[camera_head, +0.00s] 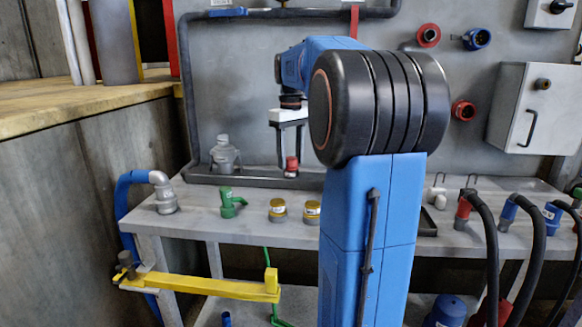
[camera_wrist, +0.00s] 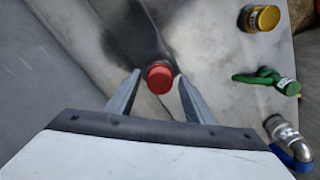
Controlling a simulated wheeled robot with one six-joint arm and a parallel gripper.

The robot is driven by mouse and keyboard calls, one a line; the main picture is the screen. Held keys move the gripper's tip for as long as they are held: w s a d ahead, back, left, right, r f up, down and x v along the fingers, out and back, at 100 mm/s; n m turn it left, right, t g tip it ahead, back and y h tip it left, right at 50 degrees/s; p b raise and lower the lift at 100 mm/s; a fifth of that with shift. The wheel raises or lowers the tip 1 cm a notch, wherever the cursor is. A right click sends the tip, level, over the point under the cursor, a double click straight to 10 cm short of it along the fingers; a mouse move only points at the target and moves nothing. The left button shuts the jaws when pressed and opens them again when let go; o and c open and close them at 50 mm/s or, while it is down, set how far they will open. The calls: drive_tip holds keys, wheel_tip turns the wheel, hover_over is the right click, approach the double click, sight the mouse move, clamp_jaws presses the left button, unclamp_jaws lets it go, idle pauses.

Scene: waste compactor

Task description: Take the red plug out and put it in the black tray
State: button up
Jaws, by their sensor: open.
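The red plug (camera_head: 292,163) is a small round-topped piece at the back of the grey bench, just below my gripper (camera_head: 289,122). In the wrist view the red plug (camera_wrist: 160,79) shows between the two fingertips of my gripper (camera_wrist: 158,76). The fingers are apart, with a gap visible on each side of the plug. What the plug sits in is hard to make out. The edge of what looks like the black tray (camera_head: 429,226) shows on the bench, right of my arm. My arm hides most of it.
Two yellow-capped fittings (camera_head: 277,210), a green valve (camera_head: 230,203) and a metal elbow (camera_head: 163,192) stand on the left of the bench. Red and blue connectors with black cables (camera_head: 463,212) stand at the right. A grey panel rises behind.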

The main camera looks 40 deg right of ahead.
drive_tip(key=m, duration=0.5)
drive_tip(key=m, duration=0.5)
idle(0.3)
drive_tip(key=c, duration=1.2)
drive_tip(key=shift+o, duration=0.2)
drive_tip(key=n, duration=0.4)
drive_tip(key=shift+n, duration=0.6)
drive_tip(key=shift+n, duration=1.2)
